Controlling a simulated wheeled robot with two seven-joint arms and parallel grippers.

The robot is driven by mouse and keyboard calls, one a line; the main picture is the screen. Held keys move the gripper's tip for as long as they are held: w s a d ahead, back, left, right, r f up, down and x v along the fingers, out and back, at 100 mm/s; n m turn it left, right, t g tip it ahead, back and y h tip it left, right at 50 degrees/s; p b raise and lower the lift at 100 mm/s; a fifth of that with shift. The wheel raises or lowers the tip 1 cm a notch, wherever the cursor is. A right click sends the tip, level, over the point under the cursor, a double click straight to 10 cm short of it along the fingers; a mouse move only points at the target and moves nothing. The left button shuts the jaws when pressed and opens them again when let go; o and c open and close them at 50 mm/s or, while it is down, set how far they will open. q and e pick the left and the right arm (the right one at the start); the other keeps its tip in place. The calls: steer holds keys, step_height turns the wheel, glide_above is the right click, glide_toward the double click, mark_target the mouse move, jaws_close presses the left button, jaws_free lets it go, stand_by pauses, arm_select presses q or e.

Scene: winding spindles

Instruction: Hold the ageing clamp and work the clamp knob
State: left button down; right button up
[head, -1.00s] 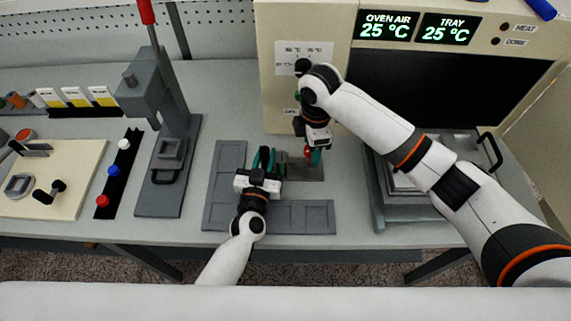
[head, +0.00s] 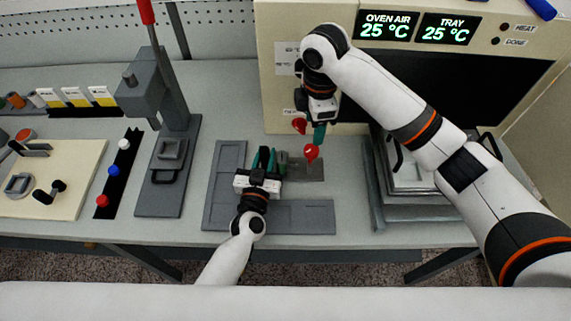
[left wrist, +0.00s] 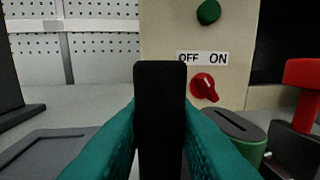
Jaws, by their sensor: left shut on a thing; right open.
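My left gripper (head: 265,157) is low over the table, with its teal fingers shut on an upright black piece (left wrist: 160,115), which looks like the ageing clamp's handle. A red knob (head: 311,152), apparently the clamp knob, is right of that gripper; a red knob on a stem (left wrist: 303,75) shows at the right of the left wrist view. A green rounded part with a dark slot (left wrist: 232,130) is beside it. My right gripper (head: 320,132) is open and empty, just above and behind the red knob, apart from it. Most of the clamp body is hidden by the left gripper.
The oven panel stands close behind, with a red OFF/ON switch (left wrist: 204,86) and a green button (left wrist: 208,12). A grey press (head: 165,140) stands to the left. A flat grey tray (head: 305,217) lies in front. A metal stand (head: 400,215) is at the right.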

arm_select(q)
steer(key=shift+f, duration=0.2)
steer(key=c, duration=1.1)
jaws_free()
steer(key=shift+c, duration=0.2)
arm_select(e)
steer(key=shift+w, duration=0.1)
arm_select(q)
steer(key=shift+r, duration=0.1)
steer(key=shift+s, duration=0.1)
steer(key=s, duration=0.4)
steer(key=s+a, duration=0.1)
steer(key=s, duration=0.2)
steer(key=s+a, duration=0.1)
steer(key=s, duration=0.3)
steer(key=shift+s, duration=0.3)
steer(key=shift+s, duration=0.1)
arm_select(e)
steer(key=shift+f, duration=0.1)
